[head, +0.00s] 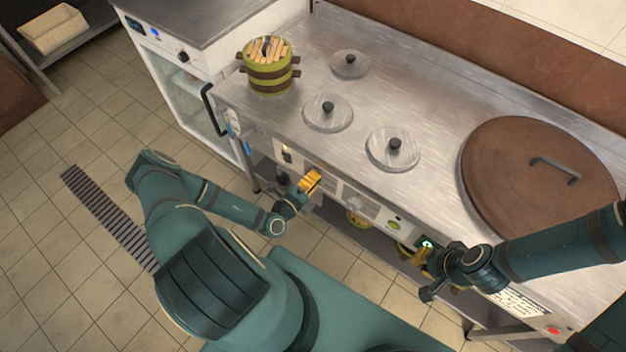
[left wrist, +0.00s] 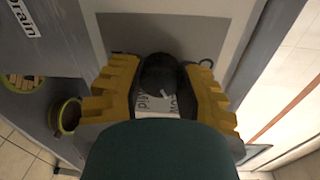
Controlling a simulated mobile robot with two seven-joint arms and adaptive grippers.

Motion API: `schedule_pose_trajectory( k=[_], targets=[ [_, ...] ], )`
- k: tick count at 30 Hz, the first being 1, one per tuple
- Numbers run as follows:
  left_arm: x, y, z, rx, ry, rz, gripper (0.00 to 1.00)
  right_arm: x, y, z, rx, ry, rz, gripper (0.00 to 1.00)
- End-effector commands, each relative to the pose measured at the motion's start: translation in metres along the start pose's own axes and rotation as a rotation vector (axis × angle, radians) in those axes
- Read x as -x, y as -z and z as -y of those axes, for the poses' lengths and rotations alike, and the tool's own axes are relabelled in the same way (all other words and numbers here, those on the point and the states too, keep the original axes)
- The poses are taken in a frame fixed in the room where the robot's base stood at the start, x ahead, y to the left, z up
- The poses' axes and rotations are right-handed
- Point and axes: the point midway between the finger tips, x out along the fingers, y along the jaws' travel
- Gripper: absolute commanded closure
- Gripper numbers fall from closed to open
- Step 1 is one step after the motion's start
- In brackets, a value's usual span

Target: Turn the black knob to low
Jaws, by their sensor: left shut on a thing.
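The black knob (left wrist: 160,72) sits on the stove's front panel between the yellow fingers of my left gripper (left wrist: 160,95) in the left wrist view. The fingers are shut on it from both sides. A white mark shows on the knob's lower part, and a partly covered printed label lies just below it. In the head view my left gripper (head: 310,183) is against the front panel and hides the knob. My right gripper (head: 424,262) is further right at the same panel, close to a lit green display; its finger opening is not clear.
A red button (head: 553,330) is at the panel's right end. Tiled floor lies open at left.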

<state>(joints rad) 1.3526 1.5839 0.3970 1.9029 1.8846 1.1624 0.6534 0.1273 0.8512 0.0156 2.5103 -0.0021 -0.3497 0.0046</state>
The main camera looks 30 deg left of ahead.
Motion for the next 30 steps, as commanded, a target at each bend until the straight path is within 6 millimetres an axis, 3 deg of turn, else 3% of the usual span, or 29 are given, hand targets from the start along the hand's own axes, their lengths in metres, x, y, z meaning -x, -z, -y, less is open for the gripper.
schedule_pose_trajectory(
  k=[21, 22, 24, 30],
  targets=[
    [-0.0006, 0.0022, 0.0012, 0.074, 0.005, -0.009, 1.0, -0.0014, 0.0004, -0.0005, 0.0, 0.0, -0.001, 1.0],
    [-0.0006, 0.0022, 0.0012, 0.074, 0.005, -0.009, 0.53, -0.0014, 0.0004, -0.0005, 0.0, 0.0, -0.001, 1.0],
    [-0.0006, 0.0019, 0.0011, 0.074, 0.005, -0.008, 0.3, -0.0014, 0.0003, -0.0005, 0.0, 0.0, -0.001, 1.0],
    [-0.0003, 0.0009, 0.0007, 0.073, 0.004, -0.006, 0.3, -0.0014, 0.0003, -0.0005, 0.0, 0.0, -0.001, 1.0]
  ],
)
